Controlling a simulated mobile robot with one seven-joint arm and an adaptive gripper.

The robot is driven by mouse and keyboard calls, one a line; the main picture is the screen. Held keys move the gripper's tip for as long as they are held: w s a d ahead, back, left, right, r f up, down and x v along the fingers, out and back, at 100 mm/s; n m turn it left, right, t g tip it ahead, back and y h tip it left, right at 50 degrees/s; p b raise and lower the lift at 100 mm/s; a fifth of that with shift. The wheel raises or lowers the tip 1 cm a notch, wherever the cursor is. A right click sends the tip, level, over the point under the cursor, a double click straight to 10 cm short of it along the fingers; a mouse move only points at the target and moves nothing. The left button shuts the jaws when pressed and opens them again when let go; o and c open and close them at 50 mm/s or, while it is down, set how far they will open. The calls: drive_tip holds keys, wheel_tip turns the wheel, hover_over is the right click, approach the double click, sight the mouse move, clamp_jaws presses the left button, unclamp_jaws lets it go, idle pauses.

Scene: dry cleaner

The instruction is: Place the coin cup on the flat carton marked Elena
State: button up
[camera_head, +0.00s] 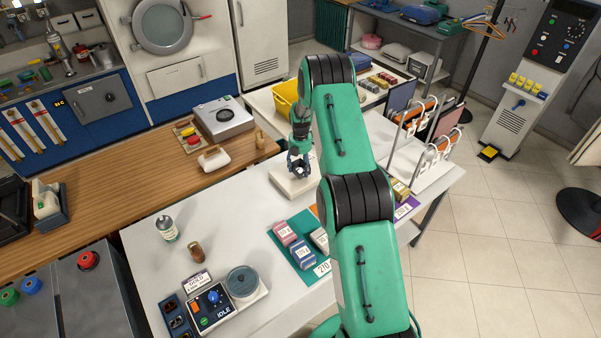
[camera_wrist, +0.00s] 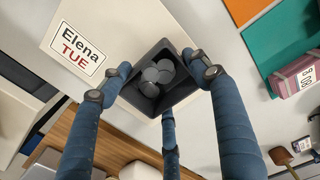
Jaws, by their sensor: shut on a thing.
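The coin cup (camera_wrist: 181,91) is a small dark square box with several grey coins in it, upright in the wrist view. My gripper (camera_wrist: 158,82) is shut on it, with blue fingers at its sides. The flat carton marked Elena (camera_wrist: 125,17) is off-white, with an "Elena TUE" label at upper left, and lies beneath the cup. In the head view my gripper (camera_head: 298,168) points down over this carton (camera_head: 294,190) on the pale table. The cup is mostly hidden there by the fingers. I cannot tell whether its base touches the carton.
A green mat with boxes (camera_head: 293,248) lies in front of the carton. A wooden counter (camera_head: 120,178) with a scale-like device (camera_head: 224,118) is at left. A yellow bin (camera_head: 286,97) stands behind, and a rack (camera_head: 418,150) at right. The table's left middle is fairly clear.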

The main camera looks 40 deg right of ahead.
sight(300, 172)
drive_tip(key=shift+f, duration=1.55)
drive_tip(key=shift+f, duration=0.15)
drive_tip(key=o, duration=1.2)
drive_tip(key=shift+o, duration=0.2)
drive_tip(key=shift+r, duration=0.2)
wheel_tip(300, 172, up, 12)
drive_tip(key=shift+b, duration=0.3)
